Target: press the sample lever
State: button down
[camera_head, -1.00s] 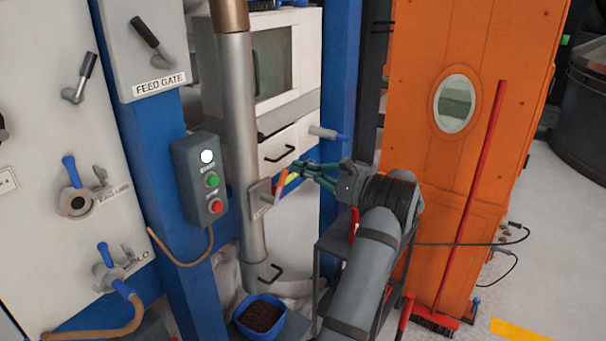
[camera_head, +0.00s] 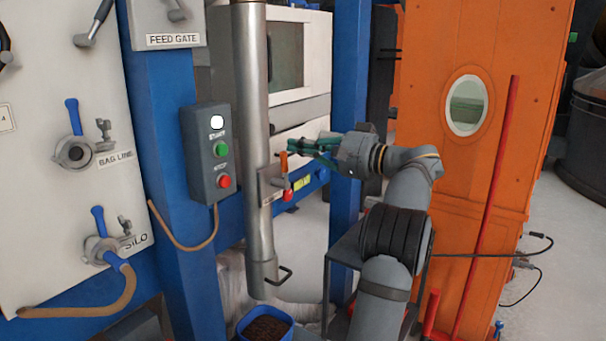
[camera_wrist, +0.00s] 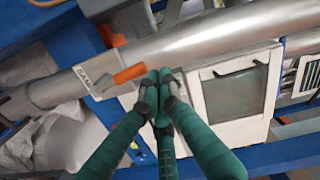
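The sample lever, with an orange handle (camera_head: 283,162), sits on a small labelled plate (camera_head: 268,186) on the steel pipe (camera_head: 252,110). In the head view its handle points up. In the wrist view the orange handle (camera_wrist: 130,74) lies just left of my fingertips. My gripper (camera_head: 292,148) reaches in from the right, its green fingertips close beside the upper end of the handle. In the wrist view my gripper (camera_wrist: 160,76) has its fingertips together with nothing seen between them. I cannot tell whether they touch the handle.
A control box (camera_head: 209,150) with green and red buttons hangs left of the pipe. A white cabinet (camera_head: 302,125) stands behind it. A blue bin (camera_head: 264,325) of dark material is below. An orange housing (camera_head: 430,70) and a red pole (camera_head: 497,165) stand right.

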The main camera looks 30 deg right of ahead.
jog(key=shift+s+a+f+n+b, duration=0.15)
jog(key=shift+s+a+n+b, duration=0.2)
jog(key=shift+a+n+b, duration=0.75)
jog(key=shift+s+a+f+n+b, duration=0.1)
jog(key=shift+s+a+n+b, duration=0.25)
jog(key=shift+b, duration=1.35)
jog(key=shift+s+a+f+n+b, duration=0.15)
jog(key=shift+s+a+n+b, duration=0.35)
jog(key=shift+n+b, duration=0.7)
jog(key=shift+w, duration=0.1)
notch_tip(320, 180, up, 4)
jog(key=d+p, duration=0.3)
jog(key=p, duration=0.1)
jog(key=b+v, duration=0.2)
jog(key=v, duration=0.7)
jog(key=shift+f, duration=0.5)
jog(key=shift+d, duration=0.1)
